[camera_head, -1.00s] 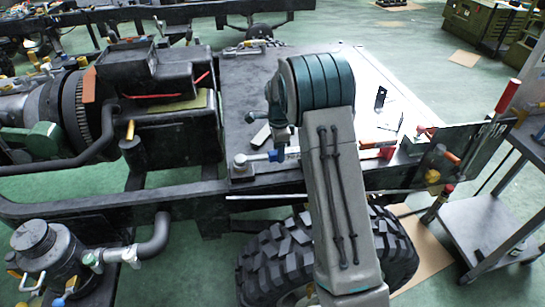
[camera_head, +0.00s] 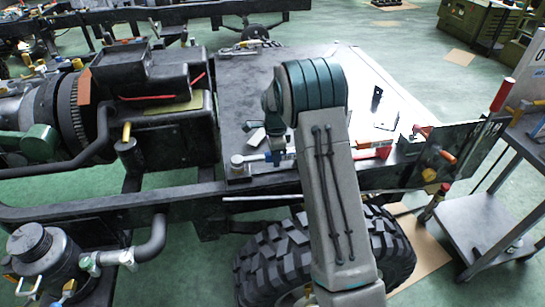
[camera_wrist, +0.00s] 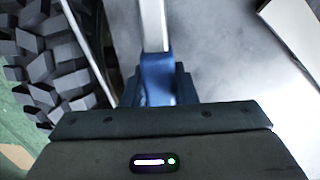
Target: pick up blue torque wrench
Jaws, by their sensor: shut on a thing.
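The blue torque wrench (camera_wrist: 159,75) shows in the wrist view with a blue grip and a silver shaft running up out of the frame. My gripper (camera_wrist: 158,90) is shut on its blue part, one dark finger on each side. In the head view the wrench (camera_head: 256,158) lies low over the near edge of the grey chassis plate (camera_head: 245,95), its silver end to the left. My gripper (camera_head: 277,147) is partly hidden behind my arm there. I cannot tell whether the wrench touches the plate.
A black engine block (camera_head: 160,90) stands left of the plate. A large tyre (camera_head: 265,260) is below its near edge. Red-handled tools and a white sheet (camera_head: 375,95) are on the right. A grey trolley (camera_head: 485,235) stands at the far right.

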